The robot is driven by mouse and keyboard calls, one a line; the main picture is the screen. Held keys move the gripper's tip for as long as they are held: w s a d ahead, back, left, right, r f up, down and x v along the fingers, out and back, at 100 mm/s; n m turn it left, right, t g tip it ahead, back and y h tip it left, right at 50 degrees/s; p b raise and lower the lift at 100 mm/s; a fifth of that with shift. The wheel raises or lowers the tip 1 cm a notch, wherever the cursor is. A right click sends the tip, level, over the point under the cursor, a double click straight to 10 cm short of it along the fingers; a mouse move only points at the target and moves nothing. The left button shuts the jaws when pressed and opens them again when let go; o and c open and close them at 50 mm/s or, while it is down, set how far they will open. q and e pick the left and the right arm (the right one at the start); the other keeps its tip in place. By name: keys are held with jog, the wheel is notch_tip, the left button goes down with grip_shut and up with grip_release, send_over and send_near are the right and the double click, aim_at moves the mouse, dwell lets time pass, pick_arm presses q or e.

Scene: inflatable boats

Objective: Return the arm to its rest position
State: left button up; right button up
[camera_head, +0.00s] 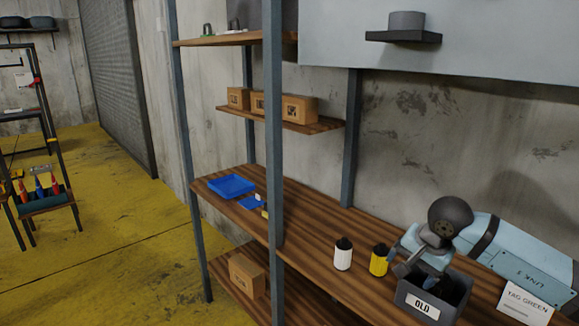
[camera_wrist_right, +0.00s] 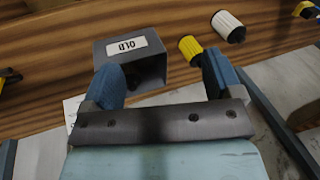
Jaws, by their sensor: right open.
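My right arm comes in from the right in the head view. My right gripper (camera_head: 420,256) is over or beside a dark grey box labelled OLD (camera_head: 424,307). In the right wrist view the two blue fingers of this gripper (camera_wrist_right: 163,78) are spread apart, with no held object visible between them. The OLD box (camera_wrist_right: 122,48) lies beyond the fingertips. Whether the fingers touch it I cannot tell. Dark contents show in the box in the head view. My left gripper is not in view.
A white canister (camera_head: 343,257) and a yellow canister (camera_head: 378,262) stand left of the box on the wooden shelf (camera_head: 305,228). A TAG GREEN card (camera_head: 524,301) is at right. A blue tray (camera_head: 231,186) sits farther left. Upright posts (camera_head: 273,130) and an upper shelf (camera_head: 322,127) with cartons bound the space.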

jog(key=s+a+f+m+y+p, duration=0.1)
jog(key=s+a+m+y+p, duration=0.1)
jog(key=s+a+m+y, duration=0.65)
jog(key=s+a+f+m+y+p, duration=0.1)
jog(key=s+a+m+y, duration=0.4)
jog(key=a+m+y, duration=0.55)
jog(key=s+d+f+m+t+h+p, duration=0.1)
jog(key=d+f+m+t+h, duration=0.45)
jog(key=m, duration=0.75)
jog(key=s+f+m+t+h+p, duration=0.15)
jog(key=m+t+h, duration=0.35)
jog(key=m+t, duration=0.5)
jog(key=s+d+f+m+g+h, duration=0.2)
jog(key=s+f+m+g+h, duration=0.1)
jog(key=s+f+m, duration=0.3)
jog(key=s+d+f+m+g+h+p, duration=0.1)
jog(key=s+d+f+m+g+h, duration=0.2)
jog(key=s+f+m, duration=0.4)
notch_tip(320, 180, down, 3)
jog(key=m+g+h, duration=0.1)
jog(key=m+g, duration=0.1)
jog(key=m, duration=0.3)
jog(key=shift+s+d+m, duration=0.2)
jog(key=shift+m, duration=0.1)
